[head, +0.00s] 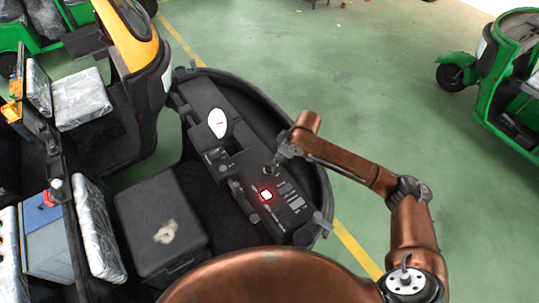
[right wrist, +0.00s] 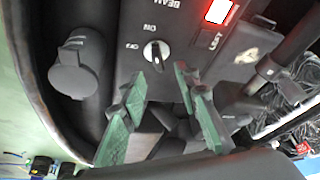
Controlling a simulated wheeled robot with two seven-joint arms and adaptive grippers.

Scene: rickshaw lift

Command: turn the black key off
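The black key (right wrist: 156,54) sits in a pale round switch on the dark dash panel in the right wrist view. Its bar looks roughly upright in that view. Upside-down labels, which look like ON and OFF, are printed above and left of it. My right gripper (right wrist: 161,72) has its two green fingers spread apart, with the tips just below the key. I see nothing held between them, and contact with the key cannot be told. In the head view the right gripper (head: 277,161) is over the dash, where the key is too small to make out. My left gripper is not in view.
A lit red switch (right wrist: 218,12) is near the key, and it shows on the dash in the head view (head: 266,195). A dark round knob-like part (right wrist: 78,64) stands left of the key. A white oval part (head: 218,123) is farther along the dash. Open green floor (head: 350,70) lies beyond.

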